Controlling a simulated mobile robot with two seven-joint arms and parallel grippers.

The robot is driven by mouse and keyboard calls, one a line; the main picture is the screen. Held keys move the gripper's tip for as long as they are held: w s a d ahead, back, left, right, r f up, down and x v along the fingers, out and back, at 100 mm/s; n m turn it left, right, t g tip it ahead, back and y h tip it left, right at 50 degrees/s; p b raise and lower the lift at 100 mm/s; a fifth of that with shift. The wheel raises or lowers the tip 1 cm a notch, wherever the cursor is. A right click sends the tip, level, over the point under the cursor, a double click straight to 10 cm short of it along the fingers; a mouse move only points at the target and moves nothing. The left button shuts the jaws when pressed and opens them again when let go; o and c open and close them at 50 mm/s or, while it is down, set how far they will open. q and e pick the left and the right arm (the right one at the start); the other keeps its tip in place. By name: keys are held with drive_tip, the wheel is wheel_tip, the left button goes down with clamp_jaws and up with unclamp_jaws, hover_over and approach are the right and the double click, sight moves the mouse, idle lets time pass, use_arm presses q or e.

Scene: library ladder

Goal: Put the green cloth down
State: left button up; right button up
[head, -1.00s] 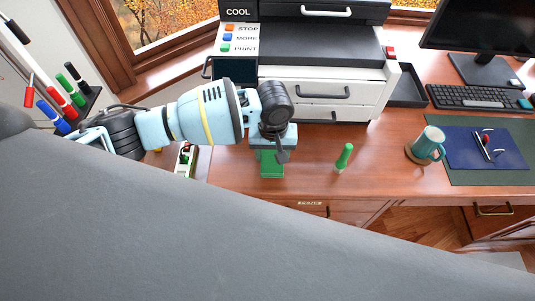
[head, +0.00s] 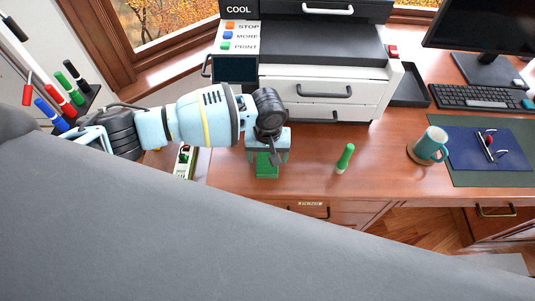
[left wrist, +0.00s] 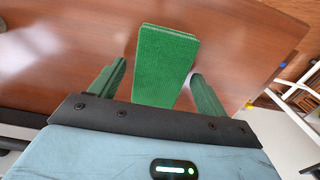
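The green cloth (head: 266,170) is a folded, ribbed block on the brown desk, near its front edge and below my left gripper (head: 268,157). In the left wrist view the cloth (left wrist: 166,62) lies between the two dark green fingers of my left gripper (left wrist: 158,74). A gap shows on each side of the cloth, so the fingers are open and apart from it. The cloth's near end is hidden behind the gripper's front edge. My right gripper is not in view.
A small green bottle-like object (head: 345,158) stands right of the cloth. A teal mug (head: 429,144) sits farther right, by a blue mat (head: 462,150) with glasses. A printer (head: 325,90) stands behind. Bare desk lies between cloth and bottle.

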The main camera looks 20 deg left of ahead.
use_arm(q)
wheel_tip(320, 180, up, 12)
drive_tip(key=p, duration=0.1)
drive_tip(key=shift+r+p, duration=0.15)
drive_tip(key=shift+p, duration=0.2)
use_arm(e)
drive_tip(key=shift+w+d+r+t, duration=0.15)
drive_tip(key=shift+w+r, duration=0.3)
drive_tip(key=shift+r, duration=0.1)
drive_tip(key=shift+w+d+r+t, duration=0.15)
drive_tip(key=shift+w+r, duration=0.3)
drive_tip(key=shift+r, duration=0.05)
